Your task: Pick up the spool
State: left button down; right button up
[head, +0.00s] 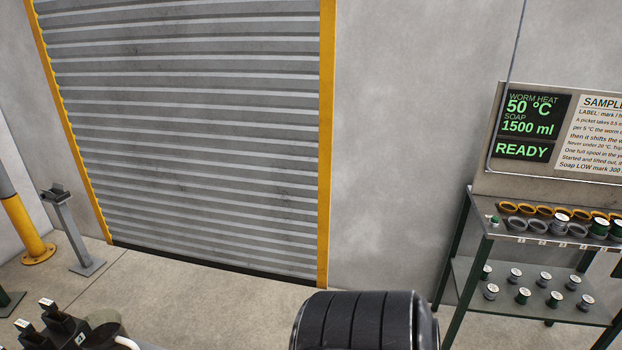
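Neither of my grippers is in view. I cannot make out a thing that is surely the spool. A dark, ribbed, rounded body (358,322) is cut off by the bottom edge, right of the middle; I cannot tell what it is. Several small grey and green pieces with white round tops stand on the lower shelf (470,268) of a rack at the right. Similar pieces stand on its top, among orange and grey ring holders (527,210).
A panel (527,127) above the rack reads 50 °C, 1500 ml and READY. A closed roller shutter (190,130) in a yellow frame fills the back left. A yellow post (22,228) and grey stand (76,232) are at the left. Black labelled parts (55,325) are at bottom left. Floor before the shutter is clear.

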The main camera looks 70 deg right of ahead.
aim_at(560, 220)
jog(key=z, duration=3.9)
jog(key=i+j+z, duration=0.1)
jog(key=i+j, duration=0.2)
jog(key=i+j+z, duration=0.1)
jog(key=i+j, duration=0.15)
jog(key=i+j+z, duration=0.15)
jog(key=i+j, duration=0.15)
jog(key=j, duration=0.15)
jog(key=i+j+z, duration=0.1)
jog(key=i+j, duration=0.15)
jog(key=i+j+z, duration=0.1)
jog(key=j, duration=0.4)
jog(key=i+j+z, duration=0.1)
jog(key=i+j, duration=0.25)
jog(key=i+j+z, duration=0.1)
jog(key=j, duration=0.4)
jog(key=i+j+z, duration=0.1)
jog(key=i+j, duration=0.15)
jog(key=j, duration=0.2)
